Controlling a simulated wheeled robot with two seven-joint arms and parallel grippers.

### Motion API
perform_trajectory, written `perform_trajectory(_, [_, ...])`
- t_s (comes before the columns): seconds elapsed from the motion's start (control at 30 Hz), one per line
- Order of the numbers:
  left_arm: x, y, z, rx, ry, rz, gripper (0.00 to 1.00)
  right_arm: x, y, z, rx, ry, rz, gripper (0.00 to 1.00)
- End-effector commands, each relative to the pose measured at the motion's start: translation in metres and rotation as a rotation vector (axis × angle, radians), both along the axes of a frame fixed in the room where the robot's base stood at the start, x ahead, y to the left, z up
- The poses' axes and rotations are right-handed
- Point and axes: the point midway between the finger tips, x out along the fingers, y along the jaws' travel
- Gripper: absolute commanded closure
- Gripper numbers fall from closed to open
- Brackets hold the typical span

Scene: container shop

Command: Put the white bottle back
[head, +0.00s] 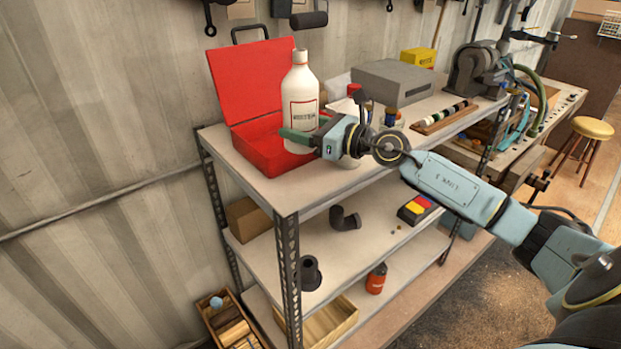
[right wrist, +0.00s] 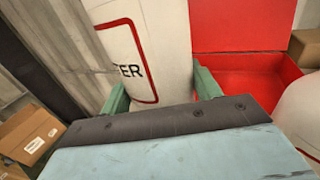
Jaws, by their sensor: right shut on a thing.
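The white bottle (head: 301,88) with a red-framed label is upright in the head view, overlapping the open red toolbox (head: 221,95). My right gripper (head: 300,137) is shut around its lower part. In the right wrist view the bottle (right wrist: 137,45) stands between the green fingers (right wrist: 162,90). Its base is partly hidden by the gripper, and I cannot tell whether it touches anything below. My left gripper is not in view.
The top shelf (head: 250,186) has a bare strip in front of the toolbox. A grey box (head: 392,83) and a wooden rack (head: 444,117) stand farther right. Another white rounded thing (right wrist: 302,115) is close at the right in the wrist view. Lower shelves hold a black pipe elbow (head: 345,219).

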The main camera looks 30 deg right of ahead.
Motion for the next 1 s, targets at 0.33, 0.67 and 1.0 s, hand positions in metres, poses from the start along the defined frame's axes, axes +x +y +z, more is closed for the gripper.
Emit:
perform_trajectory(0.33, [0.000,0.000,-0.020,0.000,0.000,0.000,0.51,0.000,0.000,-0.056,0.004,0.002,-0.001,0.65])
perform_trajectory(0.67, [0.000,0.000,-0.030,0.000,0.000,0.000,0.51,0.000,0.000,-0.093,0.006,0.002,-0.002,0.65])
perform_trajectory(1.0, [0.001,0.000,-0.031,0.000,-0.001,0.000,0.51,0.000,0.000,-0.096,0.001,0.000,-0.001,0.65])
